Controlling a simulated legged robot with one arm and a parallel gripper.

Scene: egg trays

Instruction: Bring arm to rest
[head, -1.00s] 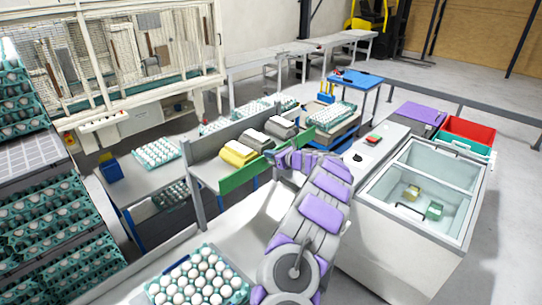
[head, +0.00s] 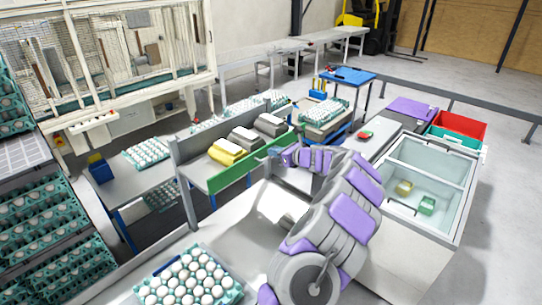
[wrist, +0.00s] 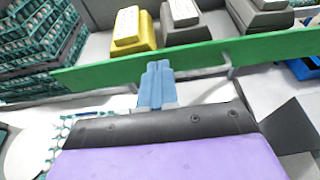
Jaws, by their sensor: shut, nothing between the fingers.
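My arm (head: 345,220), grey with purple pads, rises from the bottom of the head view and bends over to the left. My gripper (head: 275,152) is at its far end, near the right part of the green board. In the wrist view my gripper's blue fingers (wrist: 157,72) are together with nothing between them. Their tips lie in front of the green board (wrist: 200,56) in the picture; whether they touch it I cannot tell.
A tray of white eggs (head: 190,282) lies at the bottom. Yellow and grey cartons (head: 227,151) stand behind the green board (head: 225,175). A glass-topped chest (head: 420,185) is right of my arm. Stacked egg trays (head: 50,225) are at the left.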

